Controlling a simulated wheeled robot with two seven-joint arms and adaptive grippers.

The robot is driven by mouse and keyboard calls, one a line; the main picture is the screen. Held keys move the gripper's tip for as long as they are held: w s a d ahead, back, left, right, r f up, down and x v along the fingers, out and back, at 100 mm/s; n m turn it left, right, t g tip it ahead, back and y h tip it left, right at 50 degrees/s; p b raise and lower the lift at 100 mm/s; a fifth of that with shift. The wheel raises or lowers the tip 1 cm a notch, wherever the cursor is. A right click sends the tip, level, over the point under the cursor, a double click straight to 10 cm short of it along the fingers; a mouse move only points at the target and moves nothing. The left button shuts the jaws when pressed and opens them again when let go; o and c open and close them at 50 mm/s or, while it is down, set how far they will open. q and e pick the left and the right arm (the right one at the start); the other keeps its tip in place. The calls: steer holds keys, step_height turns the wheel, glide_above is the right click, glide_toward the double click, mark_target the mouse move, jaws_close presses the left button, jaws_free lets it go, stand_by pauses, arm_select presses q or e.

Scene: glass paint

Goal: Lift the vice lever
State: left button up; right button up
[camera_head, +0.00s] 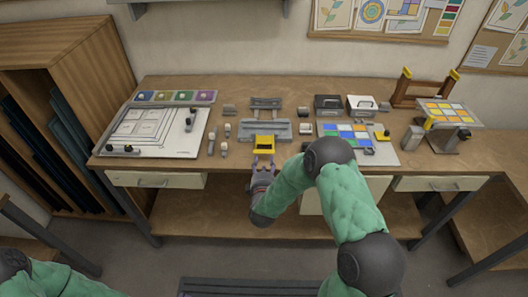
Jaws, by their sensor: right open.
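The grey vice (281,129) sits at the middle of the workbench. A yellow piece (264,145) at its front left appears to be the lever; I cannot tell its exact tilt. My right gripper (263,161) is open at the bench's front edge, just below the yellow piece in the picture. Its fingers point toward the piece; I cannot tell whether they touch it. My green right arm comes in from the lower right. At the lower left only part of my left arm shows, and its gripper is out of view.
A white board (158,147) with colour pots lies left on the workbench (225,160). Small grey tools stand between it and the vice. To the right are a black box (327,105), a white box (362,105), a coloured tile panel (341,132) and a tilted stand (447,116).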

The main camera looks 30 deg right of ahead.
mark_target(264, 152)
steer(key=b+x, duration=0.1)
steer(key=x, duration=0.7)
steer(key=shift+w+d, duration=0.15)
steer(key=shift+w, duration=0.05)
jaws_close()
